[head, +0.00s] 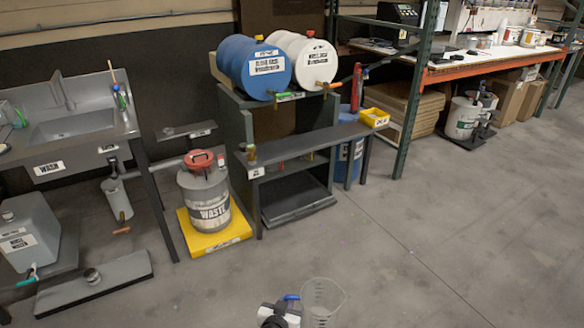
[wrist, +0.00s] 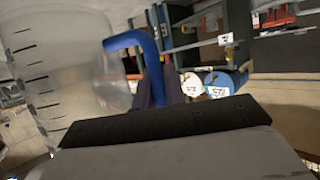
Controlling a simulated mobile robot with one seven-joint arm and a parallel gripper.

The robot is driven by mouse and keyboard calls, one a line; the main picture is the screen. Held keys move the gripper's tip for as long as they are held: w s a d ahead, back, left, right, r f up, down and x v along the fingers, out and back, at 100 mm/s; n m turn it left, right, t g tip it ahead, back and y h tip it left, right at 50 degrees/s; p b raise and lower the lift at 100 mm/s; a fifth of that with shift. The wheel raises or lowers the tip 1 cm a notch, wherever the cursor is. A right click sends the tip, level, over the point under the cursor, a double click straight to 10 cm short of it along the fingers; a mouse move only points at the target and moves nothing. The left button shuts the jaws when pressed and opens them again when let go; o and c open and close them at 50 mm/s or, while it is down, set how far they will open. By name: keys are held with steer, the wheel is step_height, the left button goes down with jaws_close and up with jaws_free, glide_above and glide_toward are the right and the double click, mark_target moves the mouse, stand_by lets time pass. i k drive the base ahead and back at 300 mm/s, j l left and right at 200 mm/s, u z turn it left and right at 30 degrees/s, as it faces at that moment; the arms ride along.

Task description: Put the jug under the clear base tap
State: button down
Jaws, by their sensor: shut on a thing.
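A clear jug (head: 323,298) with a blue handle is at the bottom of the head view. My gripper (head: 289,301) is shut on the blue handle (wrist: 135,40), and the graduated jug wall (wrist: 65,75) fills the left of the wrist view. The blue drum (head: 258,68), whose label seems to read clear base, lies on top of a dark stand. Its green-handled tap (head: 284,97) is at the front. A white drum (head: 306,60) with an orange-handled tap (head: 327,85) lies to its right. My gripper and the jug are well apart from both taps.
A dark bench (head: 310,145) stands in front of the drum stand, with a yellow tray (head: 375,117) at its right end. A waste can (head: 204,198) stands on a yellow base to the left. A green rack post (head: 415,95) is at right. Open floor (head: 430,240) lies in front.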

mark_target(275, 148)
steer(key=i+z, duration=0.3)
steer(key=i, duration=0.15)
steer(key=i+z, duration=0.3)
steer(key=i, duration=0.2)
steer(key=i+z, duration=0.2)
steer(key=i, duration=1.9)
steer(key=u, duration=0.05)
